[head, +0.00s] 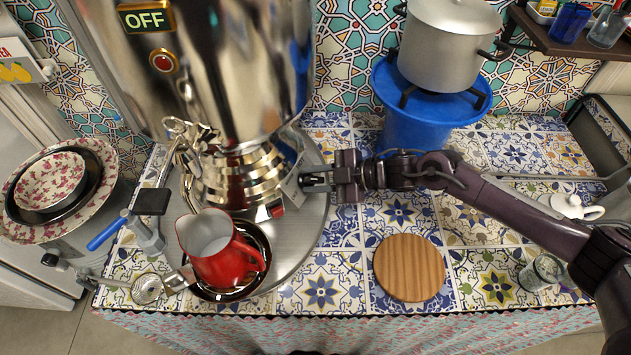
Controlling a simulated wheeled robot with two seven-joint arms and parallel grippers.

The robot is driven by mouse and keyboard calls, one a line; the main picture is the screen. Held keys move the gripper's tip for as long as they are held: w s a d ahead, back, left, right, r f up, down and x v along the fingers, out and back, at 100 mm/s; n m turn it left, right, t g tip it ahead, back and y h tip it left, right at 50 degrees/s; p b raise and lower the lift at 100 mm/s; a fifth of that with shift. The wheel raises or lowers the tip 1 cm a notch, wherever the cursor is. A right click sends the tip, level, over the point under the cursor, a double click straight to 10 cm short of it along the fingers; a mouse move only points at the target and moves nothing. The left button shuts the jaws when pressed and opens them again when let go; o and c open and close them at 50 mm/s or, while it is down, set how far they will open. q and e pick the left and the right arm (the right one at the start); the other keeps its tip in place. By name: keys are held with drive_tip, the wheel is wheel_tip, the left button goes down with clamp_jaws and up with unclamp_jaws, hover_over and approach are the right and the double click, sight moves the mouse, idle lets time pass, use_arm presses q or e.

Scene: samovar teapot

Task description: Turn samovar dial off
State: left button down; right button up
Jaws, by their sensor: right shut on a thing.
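The shiny metal samovar (235,80) stands on a round metal tray (305,235) at the left of the tiled counter. A lit "OFF" sign (146,18) with a round red lamp below it shows on or before its upper body. My right gripper (314,181) reaches in from the right at the samovar's base. It is shut on the samovar dial, a small part at the base's right side; the fingers mostly hide it. A small red piece (277,210) sits on the base just left of the fingers. My left gripper is not in view.
A red pitcher (218,255) stands on a dark plate before the samovar. A round wooden board (409,268) and a glass (541,272) are on the counter. A pot (449,45) sits above a blue bucket (418,118). Bowls (50,182) are at left.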

use_arm(q)
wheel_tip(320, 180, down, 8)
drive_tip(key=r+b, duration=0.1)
drive_tip(key=b, duration=0.6)
use_arm(e)
drive_tip(key=n, duration=0.2)
drive_tip(key=n+g+h, duration=0.1)
drive_tip(key=n, duration=0.2)
drive_tip(key=n+g, duration=0.1)
drive_tip(key=n, duration=0.1)
drive_tip(key=shift+f+n+h, duration=0.3)
drive_tip(key=shift+s+d+n+h+b, duration=0.1)
drive_tip(key=shift+n+h+b, duration=0.2)
drive_tip(key=shift+n+b, duration=0.55)
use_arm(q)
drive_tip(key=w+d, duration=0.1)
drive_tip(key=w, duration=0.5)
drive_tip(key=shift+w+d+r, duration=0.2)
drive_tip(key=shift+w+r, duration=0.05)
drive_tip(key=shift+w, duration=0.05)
use_arm(e)
drive_tip(key=shift+r+n, duration=0.1)
drive_tip(key=shift+n, duration=0.35)
